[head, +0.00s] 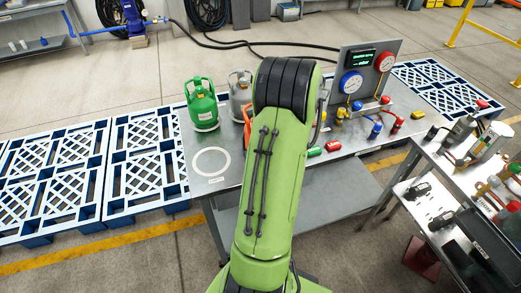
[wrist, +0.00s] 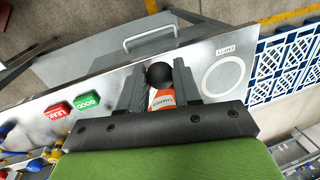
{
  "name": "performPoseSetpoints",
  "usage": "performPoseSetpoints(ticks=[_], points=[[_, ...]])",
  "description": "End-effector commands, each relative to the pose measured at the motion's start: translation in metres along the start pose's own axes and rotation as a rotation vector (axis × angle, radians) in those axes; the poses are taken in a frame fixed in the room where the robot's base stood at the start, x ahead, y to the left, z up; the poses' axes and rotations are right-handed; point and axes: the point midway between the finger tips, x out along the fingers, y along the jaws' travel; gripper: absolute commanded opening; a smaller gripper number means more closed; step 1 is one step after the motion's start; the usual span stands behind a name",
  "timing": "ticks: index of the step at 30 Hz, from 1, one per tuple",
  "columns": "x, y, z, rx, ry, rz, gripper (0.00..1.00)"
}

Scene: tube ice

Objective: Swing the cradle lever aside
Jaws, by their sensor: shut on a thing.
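The cradle lever's black ball knob (wrist: 160,74) shows in the wrist view between the two fingers of my gripper (wrist: 159,82). The gripper is shut on the lever at this knob. An orange part with a white label (wrist: 163,100) lies just below the knob, between the fingers. The lever's shaft is hidden. In the head view my green arm covers the gripper and the lever. Some orange (head: 247,128) shows at the arm's left edge, but I cannot tell which part it is.
On the metal table (head: 225,175) stand a green cylinder (head: 202,108) and a grey cylinder (head: 239,92). A white ring marking (head: 211,162) is bare. Red (wrist: 58,110) and green (wrist: 87,101) blocks lie left in the wrist view. A gauge panel (head: 368,70) stands at the right.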

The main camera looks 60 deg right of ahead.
Motion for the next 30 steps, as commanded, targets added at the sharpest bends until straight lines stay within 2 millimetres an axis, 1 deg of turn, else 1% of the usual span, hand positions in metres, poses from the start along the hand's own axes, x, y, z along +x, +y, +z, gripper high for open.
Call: performPoseSetpoints(ticks=[1,6,15,22,30], points=[[-0.002,0.008,0.004,-0.042,-0.005,0.002,0.00],[-0.007,0.033,0.015,-0.200,-0.037,0.003,0.00],[-0.016,0.073,0.025,-0.437,-0.083,0.005,0.00],[-0.020,0.093,0.026,-0.557,-0.106,0.006,0.00],[-0.022,0.104,0.025,-0.621,-0.118,0.005,0.00]])
